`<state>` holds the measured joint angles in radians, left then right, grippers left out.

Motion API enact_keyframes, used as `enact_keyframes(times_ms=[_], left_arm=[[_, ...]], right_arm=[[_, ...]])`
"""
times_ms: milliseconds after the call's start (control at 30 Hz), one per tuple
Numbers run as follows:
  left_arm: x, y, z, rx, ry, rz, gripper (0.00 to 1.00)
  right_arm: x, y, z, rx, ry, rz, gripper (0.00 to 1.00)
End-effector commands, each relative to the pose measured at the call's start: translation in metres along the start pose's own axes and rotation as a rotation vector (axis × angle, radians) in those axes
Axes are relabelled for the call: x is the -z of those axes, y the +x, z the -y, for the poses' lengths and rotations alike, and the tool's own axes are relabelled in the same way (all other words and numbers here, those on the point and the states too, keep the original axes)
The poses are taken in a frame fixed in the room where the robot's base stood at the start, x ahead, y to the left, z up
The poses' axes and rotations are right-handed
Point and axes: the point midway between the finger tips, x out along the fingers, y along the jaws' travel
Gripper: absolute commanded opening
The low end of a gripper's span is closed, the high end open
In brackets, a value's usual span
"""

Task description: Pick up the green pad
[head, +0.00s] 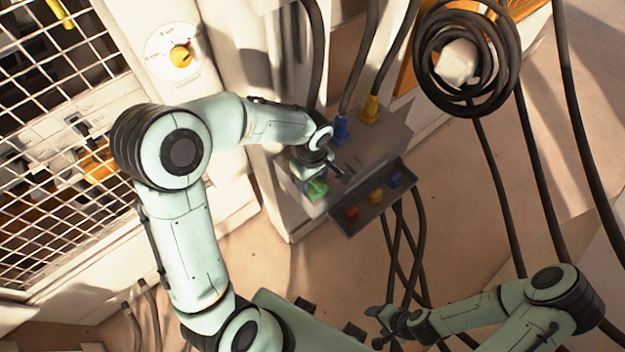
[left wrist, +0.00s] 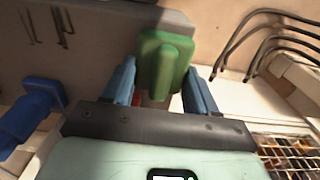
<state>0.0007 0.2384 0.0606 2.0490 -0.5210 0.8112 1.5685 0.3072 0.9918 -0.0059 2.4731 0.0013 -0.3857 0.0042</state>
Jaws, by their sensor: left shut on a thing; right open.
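The green pad (head: 317,189) shows just below my left gripper (head: 318,178) at the left end of the grey box on the white cabinet. In the left wrist view the green pad (left wrist: 165,62) is a stepped green block, between and just beyond the blue fingertips of my left gripper (left wrist: 162,82). My left gripper is shut on it. The pad is against or very close to the grey box face; I cannot tell whether they touch. My right gripper (head: 383,322) is open and empty, low in the head view, far from the pad.
The grey box (head: 375,150) carries a blue plug (head: 341,127) and a yellow plug (head: 370,108) with thick black cables. A small tray (head: 340,226) below holds red, yellow and blue pieces. A coiled hose (head: 424,62) hangs at upper right. A wire cage (head: 50,130) stands left.

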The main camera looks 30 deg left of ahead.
Motion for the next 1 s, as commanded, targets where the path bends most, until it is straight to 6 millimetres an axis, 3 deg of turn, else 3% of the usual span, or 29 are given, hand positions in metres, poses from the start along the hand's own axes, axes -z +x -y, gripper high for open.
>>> enact_keyframes(times_ms=[167,600,800,1000], left_arm=[[0.0,-0.032,-0.002,-0.008,-0.001,-0.002,0.27],[0.0,-0.153,-0.002,-0.008,0.0,-0.001,0.27],[0.0,-0.182,-0.001,-0.004,0.001,0.0,0.27],[0.0,-0.191,0.0,-0.001,0.001,0.0,0.27]], right_arm=[[0.002,-0.003,0.002,0.001,-0.001,-0.003,0.67],[0.011,-0.019,0.011,0.005,-0.006,-0.016,0.67],[0.015,-0.023,0.013,0.007,-0.007,-0.02,0.67],[0.015,-0.024,0.014,0.007,-0.008,-0.021,0.67]])
